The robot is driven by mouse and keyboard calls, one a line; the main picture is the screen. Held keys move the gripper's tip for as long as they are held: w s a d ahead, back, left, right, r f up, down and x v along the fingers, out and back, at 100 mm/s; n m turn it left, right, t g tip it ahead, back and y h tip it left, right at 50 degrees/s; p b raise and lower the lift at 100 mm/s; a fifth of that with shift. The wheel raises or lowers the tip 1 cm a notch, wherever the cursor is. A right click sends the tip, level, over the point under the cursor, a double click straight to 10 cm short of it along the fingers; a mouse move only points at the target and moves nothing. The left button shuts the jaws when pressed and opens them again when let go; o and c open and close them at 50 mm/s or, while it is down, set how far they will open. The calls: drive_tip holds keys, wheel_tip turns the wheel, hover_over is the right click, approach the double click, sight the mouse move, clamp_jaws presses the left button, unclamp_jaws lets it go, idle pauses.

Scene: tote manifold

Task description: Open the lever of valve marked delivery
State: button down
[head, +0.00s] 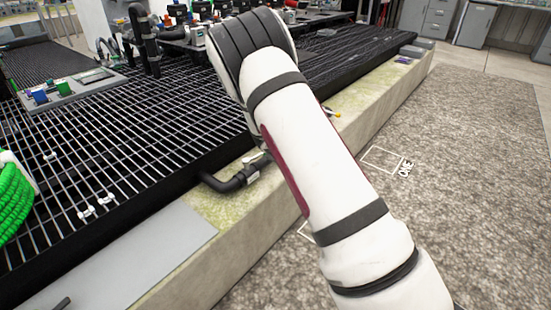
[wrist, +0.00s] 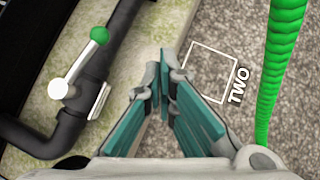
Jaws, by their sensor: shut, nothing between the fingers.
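A valve lever (wrist: 78,62) with a white hub and a green ball knob (wrist: 99,34) shows in the wrist view, left of my gripper. It sits on a black pipe (wrist: 112,48) and slants up and right, at a small angle to the pipe. A pale tag (wrist: 98,102) is beside the valve; no word is readable, so I cannot tell if it is marked delivery. My gripper (wrist: 158,76) has its teal-padded fingers shut and empty, apart from the lever. In the head view my arm hides the gripper; a black pipe elbow (head: 226,182) shows beside the arm.
A green hose (wrist: 284,70) hangs at the right of the wrist view. A floor square (wrist: 211,72) is marked TWO; another (head: 382,161) is marked ONE. Black grating (head: 130,130) lies behind a pale stone ledge (head: 375,92).

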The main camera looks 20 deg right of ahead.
sight(256, 157)
drive_tip(key=s+d+f+n+y+p, duration=0.1)
drive_tip(key=s+n+y, duration=0.3)
drive_tip(key=n, duration=0.1)
drive_tip(key=w+a+f+n+y, duration=0.2)
drive_tip(key=w+n, duration=0.1)
drive_tip(key=w, duration=0.2)
drive_tip(key=w+a+f+n+t+y, duration=0.1)
drive_tip(key=w+a+f+n, duration=0.1)
drive_tip(key=w, duration=0.3)
drive_tip(key=shift+w+a+f+n+y+p, duration=0.15)
drive_tip(key=shift+w+f+n+y+p, duration=0.25)
drive_tip(key=shift+n, duration=0.4)
drive_tip(key=shift+f, duration=0.1)
